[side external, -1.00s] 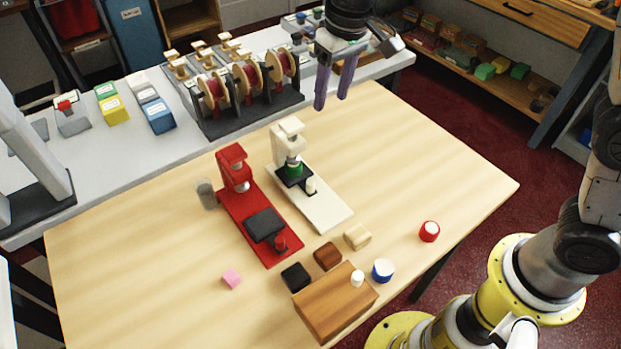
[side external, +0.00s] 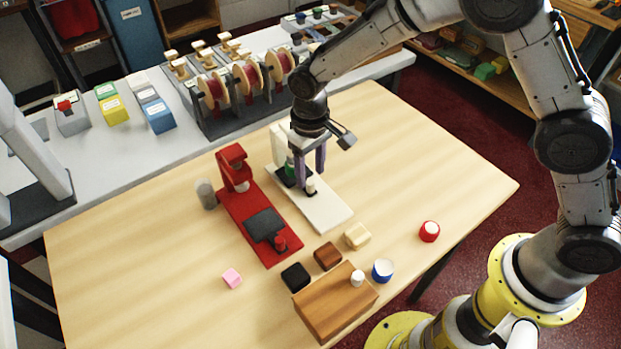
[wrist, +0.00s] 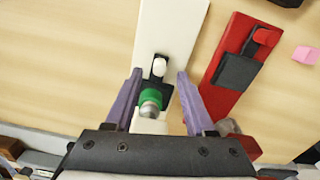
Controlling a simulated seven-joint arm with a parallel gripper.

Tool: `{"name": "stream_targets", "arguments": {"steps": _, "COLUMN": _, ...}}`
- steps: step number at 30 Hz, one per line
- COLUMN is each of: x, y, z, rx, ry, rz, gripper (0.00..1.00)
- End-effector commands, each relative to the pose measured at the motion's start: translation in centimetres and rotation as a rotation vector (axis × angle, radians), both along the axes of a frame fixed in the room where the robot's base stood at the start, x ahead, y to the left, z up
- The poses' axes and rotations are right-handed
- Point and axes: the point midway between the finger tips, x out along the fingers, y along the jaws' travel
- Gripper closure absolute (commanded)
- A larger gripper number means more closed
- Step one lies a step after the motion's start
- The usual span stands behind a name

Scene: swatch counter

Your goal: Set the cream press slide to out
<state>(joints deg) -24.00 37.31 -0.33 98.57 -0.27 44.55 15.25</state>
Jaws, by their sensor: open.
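The cream press (side external: 328,212) stands on the table, its head toward the back counter. Its black slide (wrist: 164,90) sits in under the head, with a small cream knob (side external: 310,187) at the slide's front end. A green piece (wrist: 150,97) shows on the slide below the press head; my gripper partly hides it in the side view. My gripper (side external: 311,176) is open and points down over the slide.
A red press (side external: 233,200) stands close on the left, its black slide pulled toward the front. A grey cylinder (side external: 206,194) is beside it. A wooden box (side external: 335,308), several small blocks and a red-and-white round piece (side external: 429,231) lie in front. The table's right side is clear.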

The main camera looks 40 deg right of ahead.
Motion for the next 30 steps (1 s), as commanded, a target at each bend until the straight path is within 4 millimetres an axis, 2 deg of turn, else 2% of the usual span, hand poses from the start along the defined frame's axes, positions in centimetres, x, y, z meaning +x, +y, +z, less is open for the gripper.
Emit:
{"name": "stream_targets", "arguments": {"steps": 1, "x": -0.1, "y": -0.1, "z": -0.9, "rx": -0.002, "ry": 0.004, "rz": 0.000, "gripper": 0.45}}
{"name": "stream_targets", "arguments": {"steps": 6, "x": 0.0, "y": 0.0, "z": -2.6, "rx": 0.000, "ry": 0.001, "rz": 0.000, "gripper": 0.45}}
{"name": "stream_targets", "arguments": {"steps": 18, "x": 0.0, "y": 0.0, "z": -3.3, "rx": 0.000, "ry": -0.001, "rz": 0.000, "gripper": 0.45}}
{"name": "stream_targets", "arguments": {"steps": 20, "x": 0.0, "y": 0.0, "z": -3.3, "rx": 0.000, "ry": -0.001, "rz": 0.000, "gripper": 0.54}}
{"name": "stream_targets", "arguments": {"steps": 27, "x": 0.0, "y": 0.0, "z": -3.3, "rx": 0.000, "ry": -0.001, "rz": 0.000, "gripper": 0.98}}
{"name": "stream_targets", "arguments": {"steps": 30, "x": 0.0, "y": 0.0, "z": -3.3, "rx": 0.000, "ry": -0.001, "rz": 0.000, "gripper": 1.00}}
